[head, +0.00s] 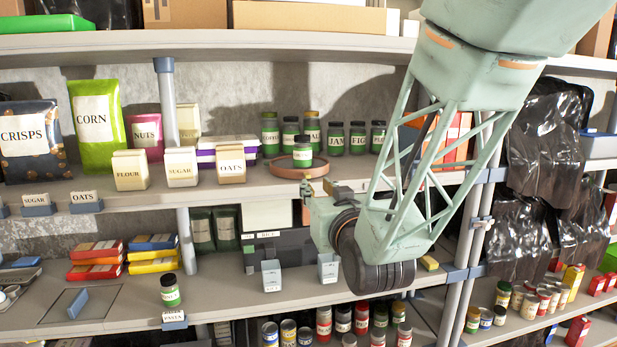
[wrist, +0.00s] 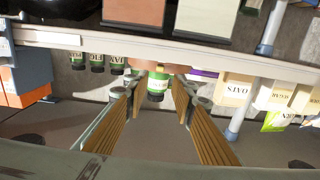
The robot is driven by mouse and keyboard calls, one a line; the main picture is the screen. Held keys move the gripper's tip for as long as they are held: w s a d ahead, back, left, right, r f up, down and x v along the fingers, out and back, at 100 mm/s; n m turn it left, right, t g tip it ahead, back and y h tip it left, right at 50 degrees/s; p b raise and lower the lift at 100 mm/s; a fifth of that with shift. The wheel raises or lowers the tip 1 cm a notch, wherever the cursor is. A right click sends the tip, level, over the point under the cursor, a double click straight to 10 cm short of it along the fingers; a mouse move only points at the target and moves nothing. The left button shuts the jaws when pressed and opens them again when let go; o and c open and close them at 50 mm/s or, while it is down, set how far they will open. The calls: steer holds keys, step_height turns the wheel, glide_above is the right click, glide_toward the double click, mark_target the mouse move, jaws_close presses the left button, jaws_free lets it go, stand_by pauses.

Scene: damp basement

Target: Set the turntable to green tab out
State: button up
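The turntable (head: 290,172) is a round reddish-brown tray on the middle shelf, near its front edge. A green jar with a dark lid (head: 303,152) stands on it. My gripper (head: 318,187) is just in front of the turntable's right front side. In the wrist view, which is upside down, my gripper (wrist: 160,95) has its two fingers well apart, with nothing held. The jar (wrist: 157,82) shows beyond the gap between them. Contact with the turntable cannot be told. I cannot make out a green tab; the front rim is partly hidden by my gripper.
Several green jars (head: 336,139) stand behind and right of the turntable. An oats box (head: 231,164) is close on its left. Below are a lower shelf with two small grey bins (head: 271,275) and a lone jar (head: 170,290). A shelf post (head: 166,105) stands further left.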

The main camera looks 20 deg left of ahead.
mark_target(308, 176)
steer(key=x, duration=0.9)
steer(key=shift+w+a, duration=0.2)
steer(key=shift+w, duration=0.15)
steer(key=shift+c, duration=0.2)
jaws_close()
